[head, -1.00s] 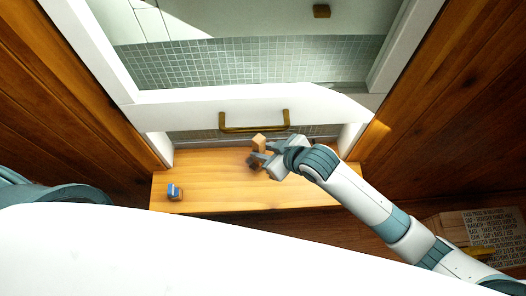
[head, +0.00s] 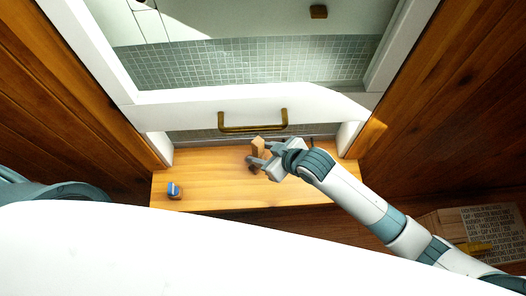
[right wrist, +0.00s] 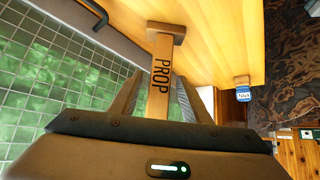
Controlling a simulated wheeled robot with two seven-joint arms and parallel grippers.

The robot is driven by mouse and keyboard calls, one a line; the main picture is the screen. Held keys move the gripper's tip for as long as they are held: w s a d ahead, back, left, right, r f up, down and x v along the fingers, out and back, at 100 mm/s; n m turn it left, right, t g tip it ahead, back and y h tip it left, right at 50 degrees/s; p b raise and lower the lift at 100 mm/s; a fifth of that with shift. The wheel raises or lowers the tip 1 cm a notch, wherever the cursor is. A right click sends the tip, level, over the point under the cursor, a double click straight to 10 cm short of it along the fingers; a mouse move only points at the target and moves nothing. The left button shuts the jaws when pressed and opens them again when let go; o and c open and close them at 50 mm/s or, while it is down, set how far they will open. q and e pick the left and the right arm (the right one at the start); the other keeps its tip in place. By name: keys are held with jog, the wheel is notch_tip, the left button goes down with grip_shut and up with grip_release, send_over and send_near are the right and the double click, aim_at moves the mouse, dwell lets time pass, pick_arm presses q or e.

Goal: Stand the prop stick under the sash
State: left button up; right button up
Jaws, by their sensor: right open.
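The prop stick (right wrist: 161,75) is a pale wooden bar marked PROP with a wider block at its far end. In the right wrist view it lies between my right gripper's two fingers (right wrist: 158,100), with gaps visible beside it. In the head view the stick (head: 258,146) shows end-on over the wooden sill (head: 215,185), just in front of the sash. The white sash (head: 190,115) has a brass handle (head: 253,126) and is raised above the sill. My right gripper (head: 256,163) is open around the stick. Whether the stick touches the sash is unclear. My left gripper is out of view.
A small blue and white container (head: 174,190) stands at the sill's left end; it also shows in the right wrist view (right wrist: 243,90). Wooden walls flank the window. A printed board (head: 490,232) lies low at the right. The sill's middle left is clear.

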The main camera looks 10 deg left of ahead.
jog(key=shift+r, duration=0.2)
jog(key=b+v, duration=0.2)
jog(key=v, duration=1)
